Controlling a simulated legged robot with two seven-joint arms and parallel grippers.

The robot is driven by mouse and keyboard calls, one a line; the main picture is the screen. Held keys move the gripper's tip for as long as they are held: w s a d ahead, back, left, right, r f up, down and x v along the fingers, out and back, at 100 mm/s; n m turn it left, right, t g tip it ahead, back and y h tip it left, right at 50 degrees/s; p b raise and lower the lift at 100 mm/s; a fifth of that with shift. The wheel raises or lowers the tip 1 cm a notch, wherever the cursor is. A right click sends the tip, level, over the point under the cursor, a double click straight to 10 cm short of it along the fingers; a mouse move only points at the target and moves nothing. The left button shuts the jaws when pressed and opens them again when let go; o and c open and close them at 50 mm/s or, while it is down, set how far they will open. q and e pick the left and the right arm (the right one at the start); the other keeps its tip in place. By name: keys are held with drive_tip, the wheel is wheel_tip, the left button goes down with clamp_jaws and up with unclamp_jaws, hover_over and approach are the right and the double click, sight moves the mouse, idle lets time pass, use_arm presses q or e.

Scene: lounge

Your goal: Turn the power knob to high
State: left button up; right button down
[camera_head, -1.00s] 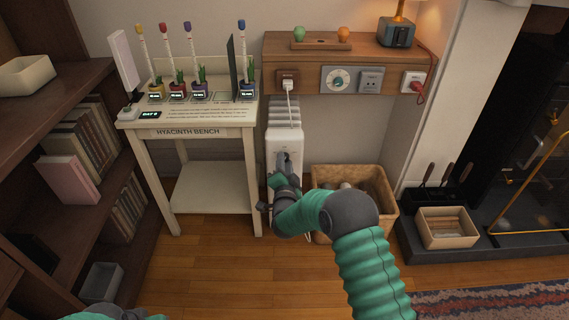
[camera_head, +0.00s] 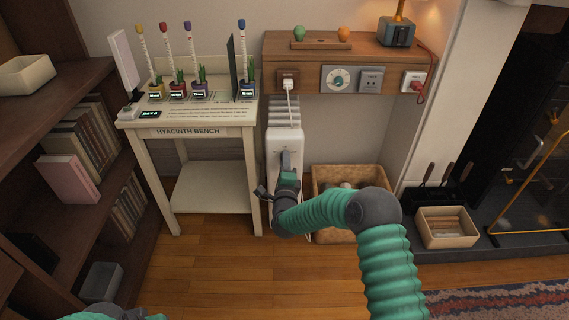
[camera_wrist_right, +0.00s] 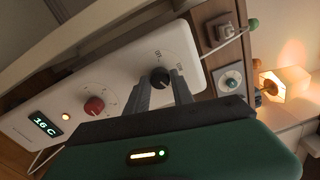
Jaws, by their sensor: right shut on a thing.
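The white heater (camera_head: 284,142) stands upright against the wall, right of the bench. In the right wrist view its panel (camera_wrist_right: 125,75) fills the middle, tilted, with a red knob (camera_wrist_right: 94,105), a black knob (camera_wrist_right: 160,77) and a display (camera_wrist_right: 45,124) reading 16 C. My right gripper (camera_wrist_right: 162,76) has its two grey fingers on either side of the black knob and is shut on it. In the head view the right gripper (camera_head: 287,160) is at the heater's front; the knobs are hidden there. Only part of my left arm shows at the bottom left; its fingers are out of frame.
A wicker basket (camera_head: 350,178) stands close right of the heater. The hyacinth bench (camera_head: 188,132) is close on its left. A white cord (camera_head: 290,100) hangs from the outlet above. A wooden shelf (camera_head: 350,48) juts out above; open floor lies in front.

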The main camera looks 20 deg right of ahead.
drive_tip(key=shift+s+f+m, duration=0.15)
drive_tip(key=shift+f+m, duration=0.25)
drive_tip(key=shift+m, duration=0.2)
drive_tip(key=c, duration=1.1)
unclamp_jaws()
drive_tip(key=shift+r, duration=0.15)
drive_tip(key=p+v, duration=0.7)
drive_tip(key=v, duration=0.9)
drive_tip(key=shift+s, duration=0.35)
drive_tip(key=shift+a, duration=0.1)
